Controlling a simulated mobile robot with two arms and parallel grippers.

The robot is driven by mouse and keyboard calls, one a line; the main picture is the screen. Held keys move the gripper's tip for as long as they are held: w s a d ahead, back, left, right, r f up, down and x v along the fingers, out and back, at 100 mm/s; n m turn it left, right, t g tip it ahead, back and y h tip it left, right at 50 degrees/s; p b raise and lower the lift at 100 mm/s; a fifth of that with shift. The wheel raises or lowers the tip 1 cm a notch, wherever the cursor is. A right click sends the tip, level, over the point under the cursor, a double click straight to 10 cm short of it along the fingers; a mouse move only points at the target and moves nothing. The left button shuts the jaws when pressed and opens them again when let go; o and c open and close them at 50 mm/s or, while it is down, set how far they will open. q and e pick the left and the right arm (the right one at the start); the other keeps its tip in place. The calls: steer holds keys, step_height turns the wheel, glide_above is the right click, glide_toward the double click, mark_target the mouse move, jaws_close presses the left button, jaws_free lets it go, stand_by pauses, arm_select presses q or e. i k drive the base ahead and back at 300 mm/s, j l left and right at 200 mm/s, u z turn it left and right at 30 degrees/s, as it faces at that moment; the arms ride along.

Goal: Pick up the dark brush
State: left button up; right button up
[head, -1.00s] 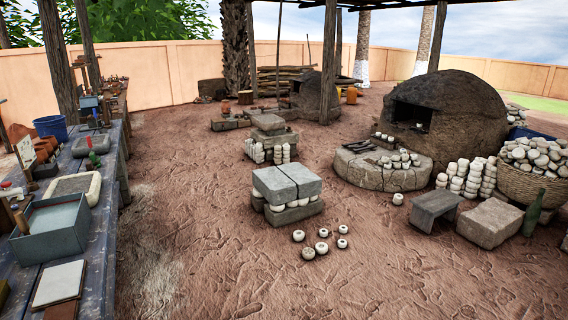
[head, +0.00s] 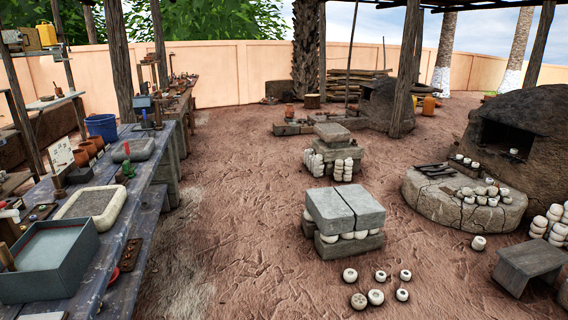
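I cannot make out a dark brush for certain. A long dark workbench (head: 108,262) runs along the left side, with many small tools on it that are too small to tell apart. A grey box-shaped tray (head: 62,272) stands at its near end, with a brown handle-like piece (head: 6,258) at its left. A shallow pale basin (head: 92,204) with grey filling lies behind it. A small green item (head: 127,170) and a dark board with small round marks (head: 124,254) lie near the bench's right edge. Neither of my grippers is in view.
A blue bucket (head: 102,127) stands at the bench's far left. Stacked stone blocks (head: 345,210) and several small white pots (head: 376,297) stand on the ground to the right. A domed mud kiln (head: 525,150) is at far right. Bare ground (head: 235,215) between bench and blocks is clear.

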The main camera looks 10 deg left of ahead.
mark_target(120, 179)
steer(key=i+j+u, duration=0.15)
steer(key=i+u, duration=0.65)
steer(key=i+l+u, duration=0.15)
steer(key=i+u, duration=0.25)
steer(key=i+l+u, duration=0.25)
steer(key=i+u, duration=0.15)
steer(key=i+l+u, duration=0.4)
steer(key=k+j, duration=0.05)
